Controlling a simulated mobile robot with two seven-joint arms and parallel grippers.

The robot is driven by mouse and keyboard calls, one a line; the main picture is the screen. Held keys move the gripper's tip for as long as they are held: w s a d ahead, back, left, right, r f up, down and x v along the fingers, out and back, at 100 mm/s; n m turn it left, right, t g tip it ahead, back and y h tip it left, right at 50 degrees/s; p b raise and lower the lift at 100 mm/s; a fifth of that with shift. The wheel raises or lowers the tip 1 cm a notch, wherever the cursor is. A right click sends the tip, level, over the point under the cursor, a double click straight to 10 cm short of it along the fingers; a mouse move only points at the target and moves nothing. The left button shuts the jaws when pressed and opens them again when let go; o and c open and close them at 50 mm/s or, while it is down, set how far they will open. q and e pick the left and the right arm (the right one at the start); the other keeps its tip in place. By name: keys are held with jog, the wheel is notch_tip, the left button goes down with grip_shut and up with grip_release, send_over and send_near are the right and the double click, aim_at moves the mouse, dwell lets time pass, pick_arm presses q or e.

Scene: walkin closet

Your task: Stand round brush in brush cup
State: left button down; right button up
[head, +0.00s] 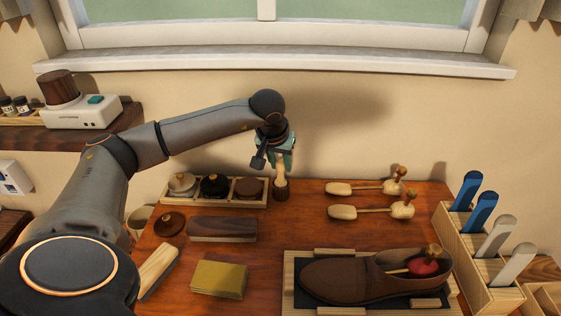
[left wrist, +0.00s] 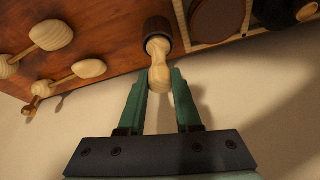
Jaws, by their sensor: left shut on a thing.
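The round brush (head: 281,170) has a pale wooden handle and a dark, cylindrical lower end. My left gripper (head: 279,150) is shut on the top of its handle and holds it roughly upright, dark end down, at the back of the table. The left wrist view shows the handle (left wrist: 159,72) between the green fingertips (left wrist: 160,82). I cannot tell whether the dark end touches the tabletop. A beige round cup (head: 139,220), perhaps the brush cup, stands at the table's left edge, partly hidden by my left arm. My right gripper is not in view.
A divided wooden tray (head: 215,203) with round items stands just left of the brush. Wooden shoe trees (head: 370,211) lie to the right.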

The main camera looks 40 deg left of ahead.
pick_arm(q)
jog(key=c, duration=0.5)
grip_release()
jog(key=v, duration=1.2)
jog(key=shift+r, duration=0.3)
jog(key=shift+s, duration=0.1)
